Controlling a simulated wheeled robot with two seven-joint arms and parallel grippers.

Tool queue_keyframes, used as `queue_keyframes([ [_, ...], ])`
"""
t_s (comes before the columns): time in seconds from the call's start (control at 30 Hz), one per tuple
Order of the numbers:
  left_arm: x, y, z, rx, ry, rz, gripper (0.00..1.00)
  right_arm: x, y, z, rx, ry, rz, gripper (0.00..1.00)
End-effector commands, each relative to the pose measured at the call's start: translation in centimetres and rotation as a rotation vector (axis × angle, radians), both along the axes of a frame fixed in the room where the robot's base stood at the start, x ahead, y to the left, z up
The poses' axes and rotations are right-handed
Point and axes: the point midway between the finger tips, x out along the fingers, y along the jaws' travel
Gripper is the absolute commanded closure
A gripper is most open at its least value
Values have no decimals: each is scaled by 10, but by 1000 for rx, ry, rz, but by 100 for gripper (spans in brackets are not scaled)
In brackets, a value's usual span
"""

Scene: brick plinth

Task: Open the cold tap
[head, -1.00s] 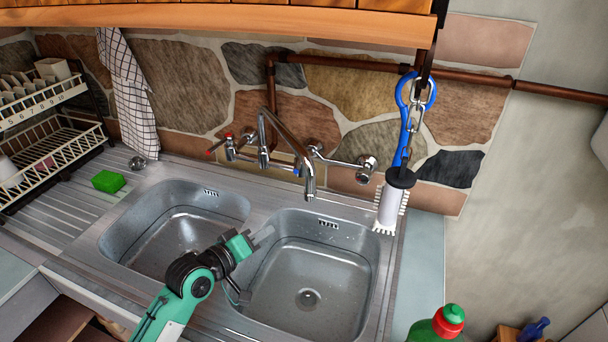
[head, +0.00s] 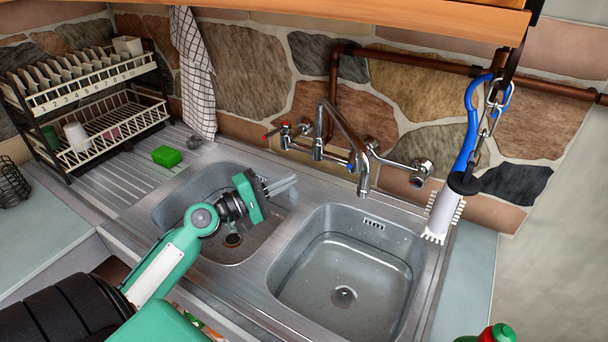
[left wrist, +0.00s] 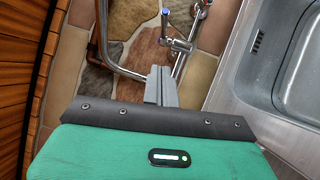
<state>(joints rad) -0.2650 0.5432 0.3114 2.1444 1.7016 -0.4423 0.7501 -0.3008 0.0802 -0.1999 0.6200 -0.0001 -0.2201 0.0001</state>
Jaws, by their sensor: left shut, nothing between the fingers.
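The wall-mounted mixer has a cold tap lever with a blue mark (head: 352,161) on the right, beside the spout (head: 345,128). A hot tap with a red mark (head: 283,131) is on the left. My left gripper (head: 284,184) is shut and empty, above the left basin, apart from the taps. Its fingertips point right in the head view. In the left wrist view the shut fingers (left wrist: 160,82) show below the blue-marked lever (left wrist: 166,18), with the pipework behind them. My right gripper is out of view.
The right basin (head: 335,265) is empty. A green sponge (head: 167,156), a dish rack (head: 95,100) and a checked towel (head: 193,75) are at the left. A wooden shelf edge (head: 370,28) overhangs the wall.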

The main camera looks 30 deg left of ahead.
Motion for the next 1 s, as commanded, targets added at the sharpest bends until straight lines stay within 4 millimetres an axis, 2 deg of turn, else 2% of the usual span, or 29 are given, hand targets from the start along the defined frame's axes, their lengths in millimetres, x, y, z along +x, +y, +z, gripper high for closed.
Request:
queue_keyframes([
  [0.07, 11, -6, 8, 0, -3, -2, 100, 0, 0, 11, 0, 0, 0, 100],
  [0.5, 80, -39, 18, 0, -1, -1, 100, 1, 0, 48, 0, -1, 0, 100],
  [0.7, 85, -63, 21, 0, 0, 0, 100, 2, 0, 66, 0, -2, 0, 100],
  [1.0, 88, -75, 20, 3, 1, -1, 100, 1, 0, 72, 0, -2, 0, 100],
])
